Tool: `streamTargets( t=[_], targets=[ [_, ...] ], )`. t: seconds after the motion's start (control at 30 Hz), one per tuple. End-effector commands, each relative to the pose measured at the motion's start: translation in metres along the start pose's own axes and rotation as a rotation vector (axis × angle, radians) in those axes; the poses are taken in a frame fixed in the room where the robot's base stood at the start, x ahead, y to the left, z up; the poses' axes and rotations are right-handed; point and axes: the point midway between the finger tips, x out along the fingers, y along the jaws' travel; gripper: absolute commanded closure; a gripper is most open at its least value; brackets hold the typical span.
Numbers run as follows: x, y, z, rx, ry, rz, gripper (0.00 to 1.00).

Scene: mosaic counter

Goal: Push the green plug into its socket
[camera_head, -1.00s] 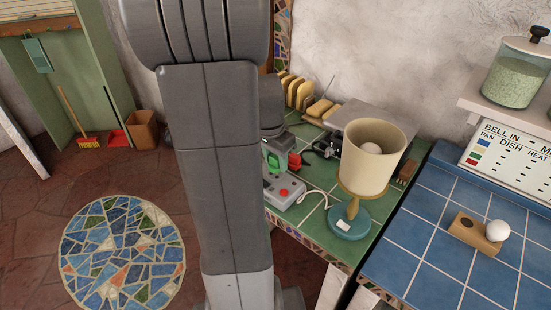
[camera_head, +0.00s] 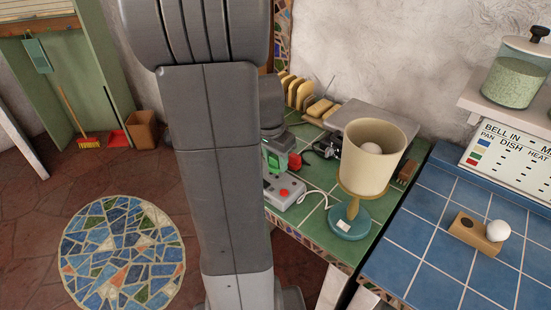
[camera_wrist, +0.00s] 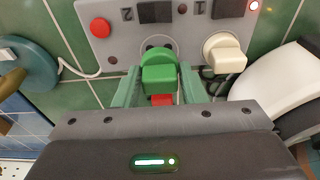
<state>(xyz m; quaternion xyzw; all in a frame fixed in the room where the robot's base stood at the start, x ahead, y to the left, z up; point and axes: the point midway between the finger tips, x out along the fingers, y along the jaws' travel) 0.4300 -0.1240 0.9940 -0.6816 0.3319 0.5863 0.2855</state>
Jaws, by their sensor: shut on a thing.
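The green plug (camera_wrist: 159,77) is between the green fingers of my gripper (camera_wrist: 158,88) in the wrist view, and the gripper is shut on it. A red piece (camera_wrist: 162,100) shows just below the plug. A round socket (camera_wrist: 157,44) with dark holes on the grey panel (camera_wrist: 130,38) is partly hidden behind the plug's top. I cannot tell whether the plug's pins touch the socket. In the head view my gripper (camera_head: 277,157) is over the grey panel (camera_head: 284,189), partly hidden by my arm.
A cream plug (camera_wrist: 224,52) sits on the panel to the right, beside a lit lamp (camera_wrist: 254,5). A red button (camera_wrist: 100,28) and a white cord are at the left. A lamp with a cream shade (camera_head: 374,158) stands close by on the green counter (camera_head: 316,222).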

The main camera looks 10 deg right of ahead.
Motion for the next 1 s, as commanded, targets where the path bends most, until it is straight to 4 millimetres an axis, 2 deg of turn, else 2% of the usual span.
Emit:
streamTargets(
  t=[1.0],
  targets=[
    [0.0096,-0.0001,0.0014,0.0,0.0,0.0,0.83]
  ],
)
